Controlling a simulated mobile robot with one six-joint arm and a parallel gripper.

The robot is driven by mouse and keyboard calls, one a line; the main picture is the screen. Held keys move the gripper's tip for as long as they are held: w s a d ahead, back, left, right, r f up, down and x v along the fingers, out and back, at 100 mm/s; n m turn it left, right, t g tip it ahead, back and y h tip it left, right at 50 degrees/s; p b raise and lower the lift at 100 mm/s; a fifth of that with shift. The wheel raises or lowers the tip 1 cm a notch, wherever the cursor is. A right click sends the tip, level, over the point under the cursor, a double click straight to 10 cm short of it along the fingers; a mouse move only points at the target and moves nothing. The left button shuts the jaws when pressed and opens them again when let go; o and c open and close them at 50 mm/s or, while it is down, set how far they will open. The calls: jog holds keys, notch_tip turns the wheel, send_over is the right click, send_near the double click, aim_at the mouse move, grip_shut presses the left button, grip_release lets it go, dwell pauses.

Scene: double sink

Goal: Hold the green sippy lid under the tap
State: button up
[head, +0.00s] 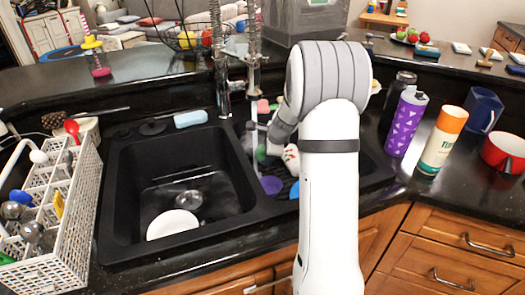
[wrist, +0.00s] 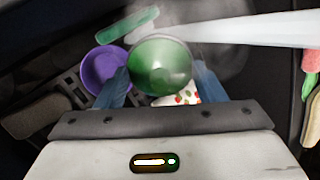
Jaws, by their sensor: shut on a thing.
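In the wrist view, the green sippy lid (wrist: 160,66), round and shiny, sits between the blue fingers of my gripper (wrist: 160,82). My gripper is shut on it. A pale tapering band (wrist: 245,32) reaches from the right edge to the lid's upper rim; I cannot tell whether it is spout or water. In the head view, the metal tap (head: 254,75) stands behind the double sink. My gripper is low over the right basin there, mostly hidden by my arm. A bit of green (head: 260,152) shows beside it, probably the lid.
Below the lid in the wrist view are a purple bowl (wrist: 104,70), a green item (wrist: 128,25) and a patterned white item (wrist: 187,94). The left basin (head: 150,180) holds a white plate (head: 172,224). A white rack (head: 60,205) stands left; bottles (head: 404,122) stand right.

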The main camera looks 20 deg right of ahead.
jog(key=s, duration=0.1)
jog(key=s+b, duration=0.1)
jog(key=s, duration=0.1)
jog(key=s+d+b, duration=0.1)
jog(key=s, duration=0.1)
dwell(0.3)
dwell(1.1)
jog(key=s+r+p, duration=0.1)
jog(key=s+r, duration=0.3)
jog(key=shift+s+d, duration=0.4)
dwell(0.3)
